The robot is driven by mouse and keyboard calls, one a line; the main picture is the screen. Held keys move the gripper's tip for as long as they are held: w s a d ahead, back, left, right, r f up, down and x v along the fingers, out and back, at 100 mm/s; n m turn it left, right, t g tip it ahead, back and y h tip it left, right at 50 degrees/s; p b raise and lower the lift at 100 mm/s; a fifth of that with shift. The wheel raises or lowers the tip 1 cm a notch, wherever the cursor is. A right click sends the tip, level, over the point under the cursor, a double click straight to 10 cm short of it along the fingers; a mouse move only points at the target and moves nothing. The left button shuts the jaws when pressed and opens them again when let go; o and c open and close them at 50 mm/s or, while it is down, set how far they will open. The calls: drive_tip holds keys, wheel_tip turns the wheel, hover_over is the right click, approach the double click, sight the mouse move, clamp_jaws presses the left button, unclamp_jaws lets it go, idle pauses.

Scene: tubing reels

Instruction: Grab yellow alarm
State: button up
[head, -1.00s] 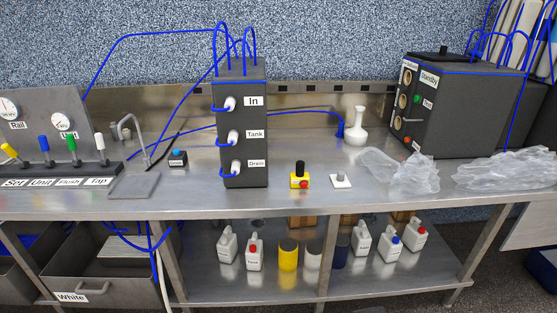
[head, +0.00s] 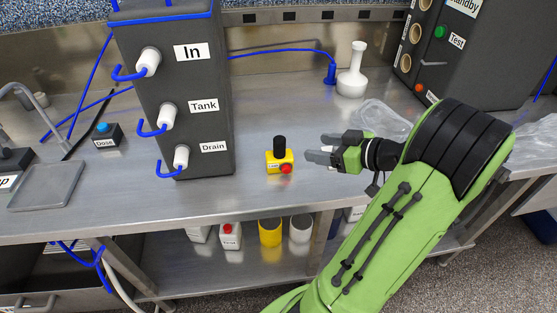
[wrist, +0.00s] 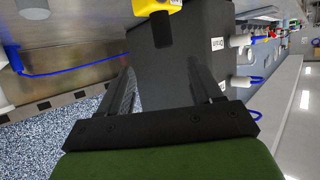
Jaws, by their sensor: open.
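The yellow alarm (head: 279,161) is a small yellow box with a black upright knob on top and a red button on its front. It stands on the steel bench, right of the dark tank unit. In the wrist view part of the alarm (wrist: 150,6) shows at the top edge, cut off by the frame. My gripper (head: 310,148) is open and empty, just right of the alarm and apart from it, fingers pointing left. In the wrist view my fingers (wrist: 167,92) are spread, with the dark unit behind them.
The dark unit (head: 172,90) with In, Tank and Drain ports stands left of the alarm. A white flask (head: 352,72) and a crumpled clear bag (head: 381,121) are behind my gripper. A dark Standby box (head: 465,55) is at the back right. The bench in front of the alarm is clear.

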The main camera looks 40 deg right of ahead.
sight(280, 154)
drive_tip(key=x, duration=1)
drive_tip(key=b+x, duration=0.1)
drive_tip(key=x, duration=0.4)
drive_tip(key=shift+w+a+r, duration=0.1)
drive_tip(key=shift+w+a, duration=0.2)
drive_tip(key=shift+a, duration=0.05)
drive_tip(key=shift+s, duration=0.1)
drive_tip(key=shift+c, duration=0.9)
drive_tip(key=shift+r, duration=0.1)
clamp_jaws()
